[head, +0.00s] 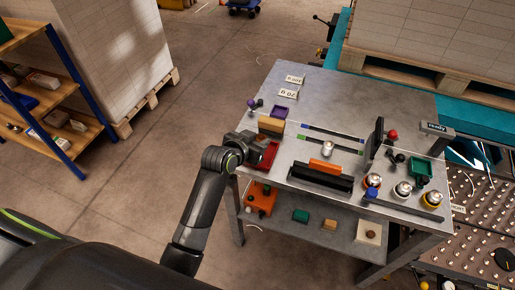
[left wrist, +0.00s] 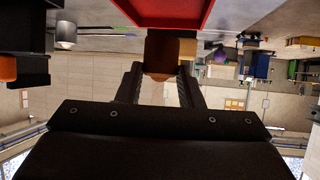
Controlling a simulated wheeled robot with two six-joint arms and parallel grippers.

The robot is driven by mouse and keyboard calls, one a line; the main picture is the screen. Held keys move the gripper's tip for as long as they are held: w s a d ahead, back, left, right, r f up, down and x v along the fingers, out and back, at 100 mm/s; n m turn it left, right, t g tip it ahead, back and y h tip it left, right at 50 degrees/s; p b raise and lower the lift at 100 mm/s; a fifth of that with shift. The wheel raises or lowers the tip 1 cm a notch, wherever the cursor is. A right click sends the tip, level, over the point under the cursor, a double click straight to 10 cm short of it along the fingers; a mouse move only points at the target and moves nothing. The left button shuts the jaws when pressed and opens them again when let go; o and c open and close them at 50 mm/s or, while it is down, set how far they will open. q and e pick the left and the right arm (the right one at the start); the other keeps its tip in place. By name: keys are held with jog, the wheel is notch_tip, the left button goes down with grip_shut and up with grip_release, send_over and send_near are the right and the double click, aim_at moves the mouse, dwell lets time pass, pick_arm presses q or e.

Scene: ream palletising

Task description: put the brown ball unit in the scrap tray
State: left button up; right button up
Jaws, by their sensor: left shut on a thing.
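The brown ball unit (left wrist: 162,52) is between the fingers of my left gripper (left wrist: 160,78) in the left wrist view. The gripper is shut on it. In the head view my left gripper (head: 252,146) is at the left edge of the workbench, and I cannot make out the unit there. The red scrap tray (head: 267,158) lies on the bench right beside the gripper, partly hidden by it. In the left wrist view the tray (left wrist: 165,8) shows directly beyond the unit. I cannot tell whether the unit touches it. My right gripper is not in view.
Tan and purple blocks (head: 271,124) stand behind the tray on the grey bench (head: 330,95). A black holder with an orange piece (head: 322,170) is to its right. Several knobs (head: 403,188) and a green tray (head: 419,170) stand farther right. The back of the bench is mostly clear.

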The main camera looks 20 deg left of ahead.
pick_arm(q)
jog(key=shift+f, duration=1.8)
jog(key=o, duration=1)
jog(key=shift+f, duration=0.15)
jog(key=shift+o, duration=0.2)
jog(key=shift+r, duration=0.25)
jog(key=shift+s+a, duration=0.1)
jog(key=shift+s, duration=0.2)
jog(key=v, duration=1.1)
jog(key=shift+s, duration=0.25)
jog(key=shift+r, duration=0.1)
